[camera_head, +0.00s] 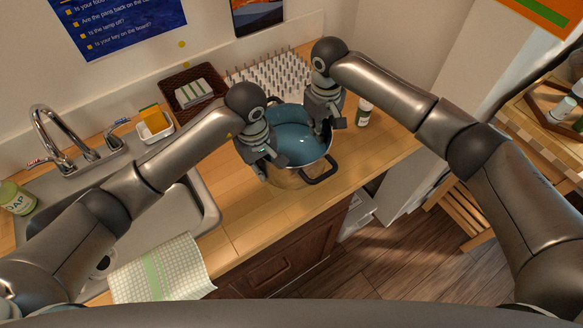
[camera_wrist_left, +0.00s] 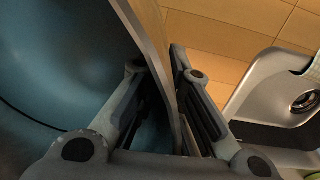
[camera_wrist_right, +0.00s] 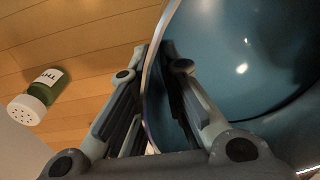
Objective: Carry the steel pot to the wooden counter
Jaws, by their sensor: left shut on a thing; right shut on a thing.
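The steel pot (camera_head: 288,178), with a blue-teal inside and dark handles, is over the wooden counter (camera_head: 235,222), right of the sink. I cannot tell whether its base touches the counter. My left gripper (camera_head: 262,165) is shut on the pot's left wall. The left wrist view shows the wall (camera_wrist_left: 152,25) between its fingers, with the inside (camera_wrist_left: 60,60) at left. My right gripper (camera_head: 322,126) is shut on the pot's right rim. The right wrist view shows that rim (camera_wrist_right: 150,85) between its fingers. The pot's far side is partly hidden by my grippers.
A spiked drying rack (camera_head: 268,70) and a dark basket (camera_head: 190,85) stand behind. A green bottle with a white cap (camera_head: 364,112) stands close right of the pot; it shows in the right wrist view (camera_wrist_right: 40,95). The sink (camera_head: 190,200) and checked towel (camera_head: 165,270) lie left. A wooden shelf (camera_head: 540,125) stands at right.

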